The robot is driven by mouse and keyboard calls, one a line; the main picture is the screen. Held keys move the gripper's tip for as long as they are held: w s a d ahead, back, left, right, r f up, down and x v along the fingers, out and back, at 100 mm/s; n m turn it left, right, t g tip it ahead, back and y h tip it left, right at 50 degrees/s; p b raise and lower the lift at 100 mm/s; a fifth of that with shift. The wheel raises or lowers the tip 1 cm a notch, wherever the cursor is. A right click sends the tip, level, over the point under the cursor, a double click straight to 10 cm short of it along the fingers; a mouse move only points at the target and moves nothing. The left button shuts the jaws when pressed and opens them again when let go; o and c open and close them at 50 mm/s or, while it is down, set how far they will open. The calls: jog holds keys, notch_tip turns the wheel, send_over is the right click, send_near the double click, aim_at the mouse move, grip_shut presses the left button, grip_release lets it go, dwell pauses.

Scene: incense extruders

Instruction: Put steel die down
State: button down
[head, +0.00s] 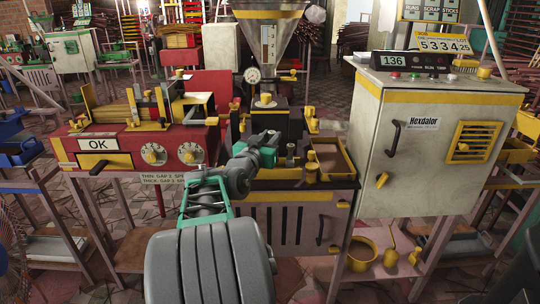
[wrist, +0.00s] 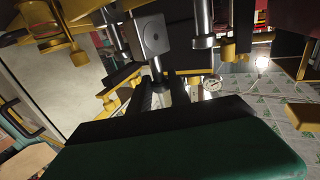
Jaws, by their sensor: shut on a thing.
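The steel die appears in the wrist view as a grey block with a round hole (wrist: 152,38). A short stem runs from it toward my gripper (wrist: 162,92), whose dark fingers are shut around that stem. The die cannot be made out clearly there, as the gripper and small fittings crowd the spot. Whether the die touches anything below is unclear.
A yellow-rimmed tray (head: 329,158) lies right of my gripper. Small steel and yellow posts (head: 290,150) stand between them. The steel hopper (head: 268,38) rises behind. A red machine (head: 125,150) is at left, and a tall cream cabinet (head: 430,135) at right.

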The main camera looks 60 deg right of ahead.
jog(key=shift+w+d+f, duration=0.25)
jog(key=shift+d+f, duration=0.25)
jog(key=shift+f, duration=0.05)
notch_tip(320, 180, down, 4)
jog(key=shift+f+b, duration=0.2)
jog(key=shift+b, duration=0.6)
jog(key=c, duration=1.5)
grip_release()
jog(key=shift+w+f, duration=0.1)
jog(key=shift+f, duration=0.05)
jog(key=shift+c, duration=0.2)
jog(key=o, duration=0.3)
jog(key=shift+d, duration=0.1)
jog(key=shift+o, duration=0.2)
jog(key=shift+r, duration=0.5)
